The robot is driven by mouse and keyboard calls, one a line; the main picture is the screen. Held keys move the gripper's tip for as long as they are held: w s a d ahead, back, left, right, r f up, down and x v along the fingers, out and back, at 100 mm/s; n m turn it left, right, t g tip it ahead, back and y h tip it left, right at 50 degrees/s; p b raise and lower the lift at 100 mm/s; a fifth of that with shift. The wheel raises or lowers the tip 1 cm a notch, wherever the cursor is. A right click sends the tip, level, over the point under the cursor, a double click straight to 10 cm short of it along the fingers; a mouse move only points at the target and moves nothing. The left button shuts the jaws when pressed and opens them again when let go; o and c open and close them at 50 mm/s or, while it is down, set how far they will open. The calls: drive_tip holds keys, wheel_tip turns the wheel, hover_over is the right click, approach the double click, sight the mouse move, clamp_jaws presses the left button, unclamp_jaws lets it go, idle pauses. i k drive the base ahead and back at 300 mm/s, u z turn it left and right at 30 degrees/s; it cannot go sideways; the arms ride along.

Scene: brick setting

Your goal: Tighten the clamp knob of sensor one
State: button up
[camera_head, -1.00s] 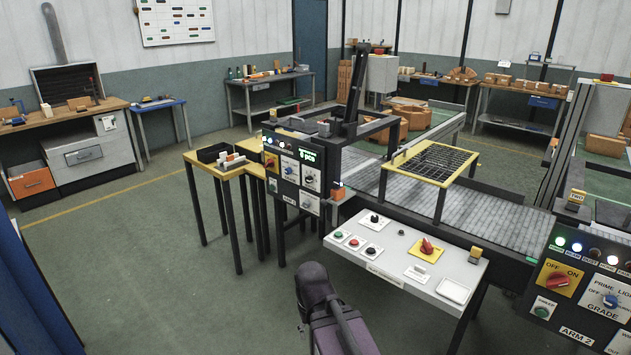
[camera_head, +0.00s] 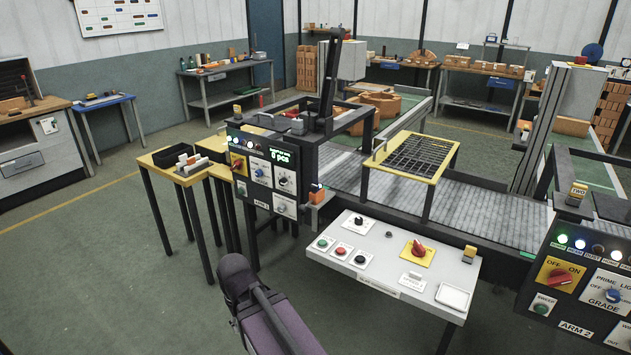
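Nothing in view is legibly marked as sensor one, and I cannot make out its clamp knob. A small orange block with a bluish top (camera_head: 317,193) sits at the near edge of the conveyor (camera_head: 345,180), right of the left control panel (camera_head: 262,172); I cannot tell if it is the sensor. A yellow tag that appears to read TWO (camera_head: 577,191) stands above the right panel. My purple and dark arm link shows at the bottom, left of the white console. My gripper is out of view.
The white console (camera_head: 395,290) with buttons and a red switch (camera_head: 418,248) stands in front of the conveyor. A yellow-framed grid (camera_head: 415,158) stands over the belt. A yellow table (camera_head: 168,163) with a black tray is at left. Open floor (camera_head: 90,270) lies at front left.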

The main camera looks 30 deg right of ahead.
sight(314, 187)
drive_tip(key=z, duration=0.45)
drive_tip(key=i, duration=0.85)
drive_tip(key=z, duration=0.55)
